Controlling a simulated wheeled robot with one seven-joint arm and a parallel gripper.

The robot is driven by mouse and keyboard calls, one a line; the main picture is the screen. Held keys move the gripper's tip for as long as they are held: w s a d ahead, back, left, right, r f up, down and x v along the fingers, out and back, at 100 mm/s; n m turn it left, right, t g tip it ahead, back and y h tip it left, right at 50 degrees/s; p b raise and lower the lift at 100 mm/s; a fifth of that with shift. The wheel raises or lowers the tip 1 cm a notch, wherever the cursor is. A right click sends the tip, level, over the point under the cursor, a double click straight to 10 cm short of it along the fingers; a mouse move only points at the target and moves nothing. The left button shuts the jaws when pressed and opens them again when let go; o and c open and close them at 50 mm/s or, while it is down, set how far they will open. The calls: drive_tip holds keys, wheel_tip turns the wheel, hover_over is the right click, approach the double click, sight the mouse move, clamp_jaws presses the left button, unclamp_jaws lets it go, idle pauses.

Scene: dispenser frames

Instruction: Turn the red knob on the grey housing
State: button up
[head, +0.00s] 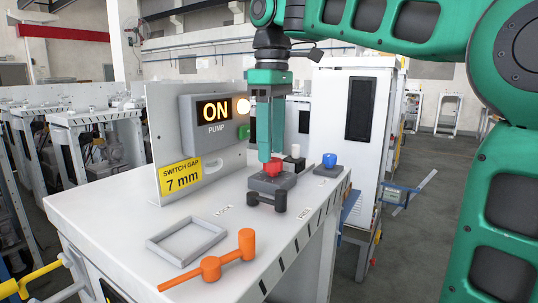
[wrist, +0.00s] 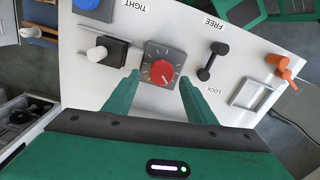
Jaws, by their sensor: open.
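The red knob (wrist: 161,72) sits on the grey housing (wrist: 152,50), with pale marks around it, in the wrist view. In the head view the knob (head: 268,167) shows partly behind my fingers, on top of the housing (head: 270,185) on the white bench. My gripper (head: 270,155) points down from above, close over the knob. In the wrist view my gripper (wrist: 161,79) is open, one green finger on each side of the knob. A gap shows between each finger and the knob. I cannot tell whether the fingertips reach down to its height.
A white knob on a black block (wrist: 97,53) and a blue knob (head: 329,160) stand close by. A black handle (wrist: 212,62), an orange handle (head: 210,265) and an empty grey frame (head: 187,240) lie across the bench.

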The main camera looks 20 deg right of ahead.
drive_tip(key=shift+f, duration=1.1)
drive_tip(key=c, duration=1)
drive_tip(key=shift+d+m, duration=0.1)
drive_tip(key=shift+m, duration=1.3)
drive_tip(key=shift+c, duration=0.2)
drive_tip(key=shift+m, duration=1.2)
drive_tip(key=o, duration=1)
drive_tip(key=shift+o, duration=0.2)
